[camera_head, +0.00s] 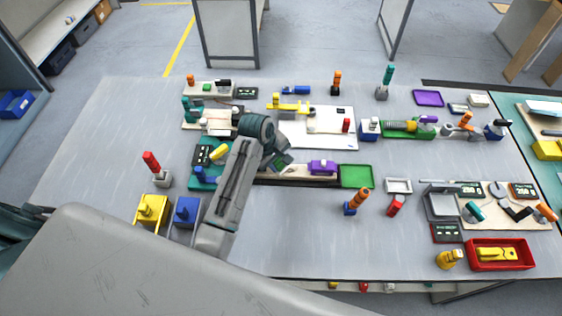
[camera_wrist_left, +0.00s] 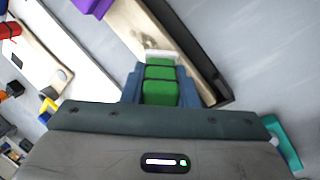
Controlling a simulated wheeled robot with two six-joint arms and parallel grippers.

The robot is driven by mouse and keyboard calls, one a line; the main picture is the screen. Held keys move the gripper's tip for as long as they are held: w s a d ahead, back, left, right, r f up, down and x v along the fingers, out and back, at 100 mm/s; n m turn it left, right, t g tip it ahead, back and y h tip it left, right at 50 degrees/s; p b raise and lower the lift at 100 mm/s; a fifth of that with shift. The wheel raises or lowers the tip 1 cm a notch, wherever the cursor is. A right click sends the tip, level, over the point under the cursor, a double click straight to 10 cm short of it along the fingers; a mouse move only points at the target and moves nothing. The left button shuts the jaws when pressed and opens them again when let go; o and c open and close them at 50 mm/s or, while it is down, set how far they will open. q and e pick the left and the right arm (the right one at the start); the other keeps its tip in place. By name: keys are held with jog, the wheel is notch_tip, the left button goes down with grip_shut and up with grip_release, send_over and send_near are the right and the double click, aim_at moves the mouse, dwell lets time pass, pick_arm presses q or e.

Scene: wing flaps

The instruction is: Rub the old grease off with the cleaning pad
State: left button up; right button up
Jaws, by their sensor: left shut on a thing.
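My left gripper (camera_head: 283,163) reaches in over the middle of the table. In the left wrist view its blue fingers (camera_wrist_left: 160,85) are shut on a green block with a white end, which looks like the cleaning pad (camera_wrist_left: 160,72). The white end is at or just above a long beige board with a dark edge (camera_wrist_left: 190,50); I cannot tell if they touch. In the head view this board (camera_head: 296,180) is partly hidden by my arm. A purple block (camera_head: 322,167) sits on its right part. I cannot make out any grease. My right gripper is not in view.
A green tray (camera_head: 356,176) lies right of the board. A white panel (camera_head: 325,130) with a yellow tool (camera_head: 290,107) lies behind. The front middle of the table is clear.

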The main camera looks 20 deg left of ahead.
pick_arm(q)
jog(key=shift+w+d, duration=0.2)
jog(key=shift+d, duration=0.4)
jog(key=shift+w+d, duration=0.15)
jog(key=shift+d, duration=0.45)
jog(key=shift+s+a+f, duration=0.1)
jog(key=shift+s+a, duration=0.1)
jog(key=shift+a, duration=0.4)
jog(key=shift+s+a, duration=0.15)
jog(key=shift+a, duration=0.4)
jog(key=shift+w+d, duration=0.25)
jog(key=shift+d, duration=0.95)
jog(key=shift+a, duration=0.65)
jog(key=shift+d, duration=0.1)
jog(key=shift+w+d, duration=0.25)
jog(key=shift+d, duration=0.5)
jog(key=shift+w+d, duration=0.2)
jog(key=shift+d, duration=0.55)
jog(key=shift+d, duration=0.15)
